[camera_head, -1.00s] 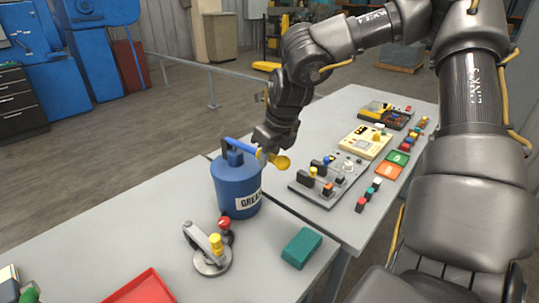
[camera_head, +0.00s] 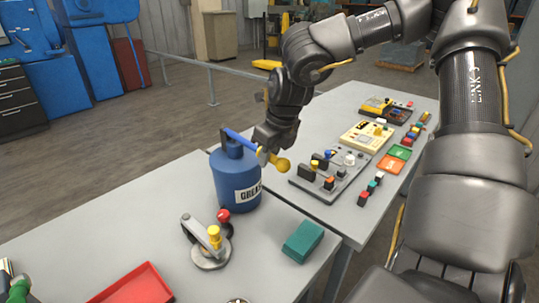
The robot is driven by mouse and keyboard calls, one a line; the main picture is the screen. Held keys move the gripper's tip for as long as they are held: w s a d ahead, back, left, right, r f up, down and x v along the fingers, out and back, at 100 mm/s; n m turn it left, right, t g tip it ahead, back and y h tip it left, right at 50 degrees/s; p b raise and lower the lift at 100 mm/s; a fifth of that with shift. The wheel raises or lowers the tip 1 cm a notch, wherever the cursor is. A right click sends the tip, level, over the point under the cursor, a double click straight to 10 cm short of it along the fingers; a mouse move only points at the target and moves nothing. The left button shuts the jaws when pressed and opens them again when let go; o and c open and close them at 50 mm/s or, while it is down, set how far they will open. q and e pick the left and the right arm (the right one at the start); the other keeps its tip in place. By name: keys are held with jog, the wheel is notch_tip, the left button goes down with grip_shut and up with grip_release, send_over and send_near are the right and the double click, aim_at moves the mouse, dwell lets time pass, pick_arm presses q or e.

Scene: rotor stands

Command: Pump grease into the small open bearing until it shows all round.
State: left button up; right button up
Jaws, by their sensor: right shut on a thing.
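A blue grease canister (camera_head: 236,180) with a white label stands upright on the near table. Its blue pump lever (camera_head: 238,139) slopes down to the right and ends in a yellow knob (camera_head: 283,165). My right gripper (camera_head: 264,154) is above and right of the canister, shut on the lever just short of the knob. The fingertips are partly hidden by the hand. I cannot make out the small open bearing for certain; a small round thing (camera_head: 238,300) is cut off at the bottom edge. My left gripper is not in view.
A metal clamp-like fixture (camera_head: 206,250) with yellow and red knobs stands before the canister. A teal block (camera_head: 303,242) lies to its right, a red tray (camera_head: 136,287) at the bottom. The far table (camera_head: 346,215) carries panels and small coloured blocks.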

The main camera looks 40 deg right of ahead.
jog(key=shift+w+r+p, duration=0.2)
jog(key=shift+r+p, duration=1.1)
jog(key=shift+r, duration=1.1)
jog(key=o, duration=0.8)
jog(key=shift+s, duration=0.15)
jog(key=shift+o, duration=0.2)
notch_tip(320, 180, up, 7)
jog(key=p, duration=0.4)
